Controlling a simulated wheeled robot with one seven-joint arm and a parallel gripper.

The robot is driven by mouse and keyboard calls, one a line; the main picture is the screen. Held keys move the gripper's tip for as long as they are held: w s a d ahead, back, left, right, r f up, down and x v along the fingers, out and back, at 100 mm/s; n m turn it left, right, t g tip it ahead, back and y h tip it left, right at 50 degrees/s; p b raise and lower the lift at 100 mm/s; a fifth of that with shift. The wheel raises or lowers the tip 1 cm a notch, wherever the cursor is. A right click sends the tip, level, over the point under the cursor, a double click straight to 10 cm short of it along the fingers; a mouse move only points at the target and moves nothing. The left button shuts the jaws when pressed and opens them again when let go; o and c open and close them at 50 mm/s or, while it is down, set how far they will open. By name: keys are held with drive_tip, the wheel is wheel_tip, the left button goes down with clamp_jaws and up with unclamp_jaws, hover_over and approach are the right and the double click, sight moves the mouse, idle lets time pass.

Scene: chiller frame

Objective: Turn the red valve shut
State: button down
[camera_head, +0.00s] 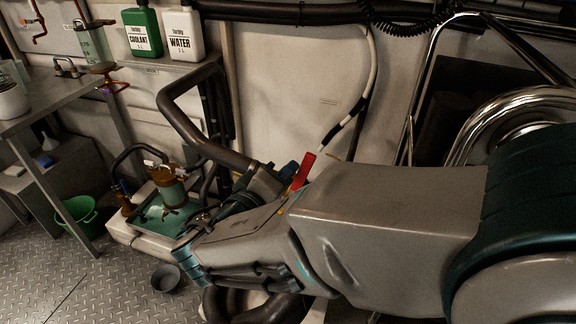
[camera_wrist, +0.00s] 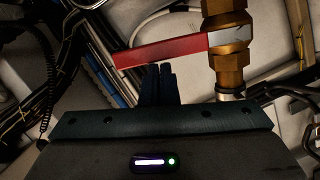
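The red valve handle (camera_wrist: 165,53) is a flat lever that reaches left from a brass valve body (camera_wrist: 228,40) in the wrist view. It lies nearly level in that picture, its left end slightly lower. My gripper (camera_wrist: 162,70) has its fingers close together with nothing seen between them. Their tips are at the lower edge of the handle, near its middle; I cannot tell whether they touch it. In the head view the red handle (camera_head: 303,172) shows tilted above my forearm, which hides the valve body.
Black hoses and cables (camera_wrist: 60,70) run around the valve. A thick dark pipe (camera_head: 195,130) stands left of my arm. A shelf holds a green coolant bottle (camera_head: 142,32) and a white water bottle (camera_head: 183,35). A green bucket (camera_head: 78,214) stands on the floor.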

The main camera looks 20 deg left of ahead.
drive_tip(key=shift+w+d+f, duration=0.1)
drive_tip(key=shift+d+f, duration=0.1)
drive_tip(key=shift+d, duration=0.2)
drive_tip(key=s+a+r+b, duration=0.1)
drive_tip(key=s+a+r, duration=0.1)
drive_tip(key=s+a, duration=0.5)
drive_tip(key=v, duration=0.3)
drive_tip(key=shift+d, duration=0.2)
